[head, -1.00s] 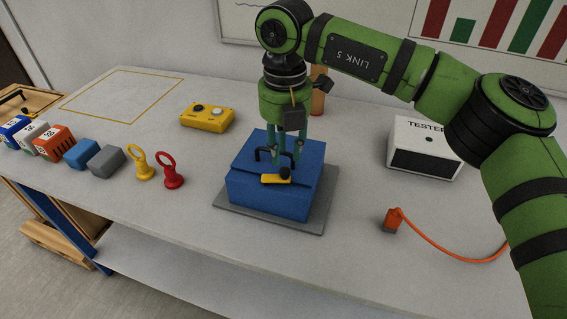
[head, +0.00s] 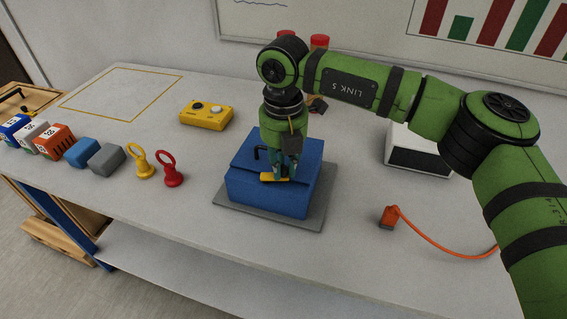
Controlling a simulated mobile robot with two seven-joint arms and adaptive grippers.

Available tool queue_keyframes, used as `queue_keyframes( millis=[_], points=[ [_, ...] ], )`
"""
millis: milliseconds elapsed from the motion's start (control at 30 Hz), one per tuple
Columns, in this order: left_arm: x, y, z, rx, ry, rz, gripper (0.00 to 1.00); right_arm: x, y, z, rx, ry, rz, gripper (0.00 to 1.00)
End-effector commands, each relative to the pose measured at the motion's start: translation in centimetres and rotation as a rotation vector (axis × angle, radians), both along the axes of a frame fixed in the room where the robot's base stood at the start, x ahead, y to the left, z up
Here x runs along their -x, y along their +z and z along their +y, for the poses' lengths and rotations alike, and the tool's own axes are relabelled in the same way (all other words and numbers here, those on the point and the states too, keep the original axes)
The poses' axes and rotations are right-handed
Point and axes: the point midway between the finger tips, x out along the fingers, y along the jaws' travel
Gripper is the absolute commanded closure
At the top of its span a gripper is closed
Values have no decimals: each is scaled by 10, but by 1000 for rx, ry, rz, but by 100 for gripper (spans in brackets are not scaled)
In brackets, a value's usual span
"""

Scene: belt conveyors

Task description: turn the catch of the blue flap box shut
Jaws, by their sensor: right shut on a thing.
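The blue flap box (head: 265,197) stands on a grey base plate (head: 311,216) on the table, with its flap lying down on top. A black handle (head: 258,152) shows on the flap, partly hidden by my gripper. The yellow catch (head: 269,177) lies crosswise at the front of the flap. My right gripper (head: 284,175) points down over the box, its fingers shut on the catch around its black knob, which the fingers mostly hide. My left gripper is not in view.
A yellow button box (head: 206,115) stands behind to the left. The tester (head: 417,151) and an orange plug (head: 388,218) with cable are on the right.

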Motion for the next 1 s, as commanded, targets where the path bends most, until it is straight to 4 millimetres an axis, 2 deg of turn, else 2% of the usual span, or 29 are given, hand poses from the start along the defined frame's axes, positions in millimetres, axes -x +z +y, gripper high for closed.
queue_keyframes(
  millis=[200,400,767,800,1000],
  points=[
    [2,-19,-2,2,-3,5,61,-7,-3,1,0,188,-1,100],
    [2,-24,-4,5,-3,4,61,-12,-1,2,1,342,0,100],
    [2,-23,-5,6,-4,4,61,-13,1,3,0,374,1,100],
    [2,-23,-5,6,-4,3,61,-13,1,3,0,374,0,72],
    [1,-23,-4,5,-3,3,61,-13,1,2,0,372,0,69]
  ],
)
